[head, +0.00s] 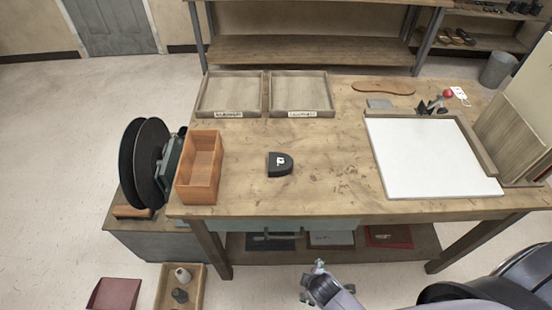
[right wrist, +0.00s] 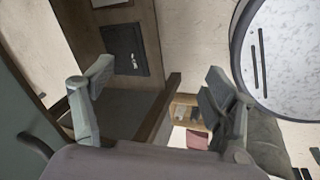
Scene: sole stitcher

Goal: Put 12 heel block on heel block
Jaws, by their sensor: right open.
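A black heel block (head: 280,164), rounded at its right side and bearing a small white mark, lies alone on the wooden workbench in the head view. The mark is too small to read surely. Two shallow wooden trays stand side by side at the bench's back left, a left tray (head: 231,93) and a right tray (head: 300,92). Both look empty, and their front labels are not legible. My right gripper (head: 318,281) is below the bench's front edge, well apart from the block. In the right wrist view it is open and empty (right wrist: 159,76). My left gripper is not in view.
An orange-brown wooden box (head: 201,168) stands at the bench's left edge, beside a machine with black discs (head: 146,163). A white board (head: 430,158) covers the bench's right part. Bench space around the block is clear. A lower shelf (head: 385,248) lies under the bench.

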